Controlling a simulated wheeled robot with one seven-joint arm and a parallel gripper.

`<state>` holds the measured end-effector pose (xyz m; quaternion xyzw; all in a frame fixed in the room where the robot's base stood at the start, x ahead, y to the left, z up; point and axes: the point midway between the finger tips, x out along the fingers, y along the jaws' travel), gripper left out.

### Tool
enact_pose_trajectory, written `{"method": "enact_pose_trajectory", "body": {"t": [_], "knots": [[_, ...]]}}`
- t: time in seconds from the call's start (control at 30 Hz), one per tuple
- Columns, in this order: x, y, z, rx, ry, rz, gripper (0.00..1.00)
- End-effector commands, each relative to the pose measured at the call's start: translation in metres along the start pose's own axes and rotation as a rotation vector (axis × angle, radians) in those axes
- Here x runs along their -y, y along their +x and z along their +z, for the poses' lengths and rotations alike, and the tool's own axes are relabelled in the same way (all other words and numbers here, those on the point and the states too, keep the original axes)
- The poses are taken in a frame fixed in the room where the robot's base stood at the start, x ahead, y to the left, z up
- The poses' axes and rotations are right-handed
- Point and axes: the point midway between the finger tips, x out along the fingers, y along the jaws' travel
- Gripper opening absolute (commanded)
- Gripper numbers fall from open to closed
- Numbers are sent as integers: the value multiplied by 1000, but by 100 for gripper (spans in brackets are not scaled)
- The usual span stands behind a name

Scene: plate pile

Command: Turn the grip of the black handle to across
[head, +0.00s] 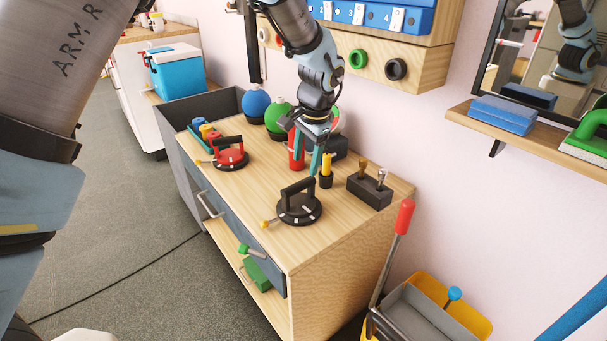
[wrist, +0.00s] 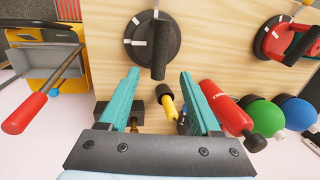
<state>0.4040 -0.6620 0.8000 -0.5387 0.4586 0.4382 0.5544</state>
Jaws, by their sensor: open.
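The black handle (head: 299,207) is a bar grip on a round black base with white marks, on the front part of the wooden bench top. A yellow-tipped pin sticks out on its left. In the wrist view the black handle (wrist: 158,58) is at the top centre, its grip running roughly up and down the picture. My gripper (head: 309,170) is above the bench, behind the handle in the head view. In the wrist view my gripper (wrist: 159,73) has its teal fingers spread, with the grip's near end appearing between the tips. It holds nothing; whether it touches the grip is unclear.
A red handle (head: 231,154) of the same kind is to the left. A yellow-topped item in a black holder (head: 326,181), a dark block with pegs (head: 369,191), a red bottle (wrist: 226,108) and blue and green balls (head: 256,103) stand nearby. The bench's front right is clear.

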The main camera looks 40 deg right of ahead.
Motion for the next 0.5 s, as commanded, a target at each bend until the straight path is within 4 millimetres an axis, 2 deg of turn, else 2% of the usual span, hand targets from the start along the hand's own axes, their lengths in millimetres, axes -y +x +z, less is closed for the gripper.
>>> {"method": "enact_pose_trajectory", "body": {"t": [0.1, 0.2, 0.5], "knots": [[0, -18, 0, -2, 0, -1, 64], [0, -26, 0, 0, 1, 0, 64], [0, -31, 0, 1, 1, 0, 64]]}}
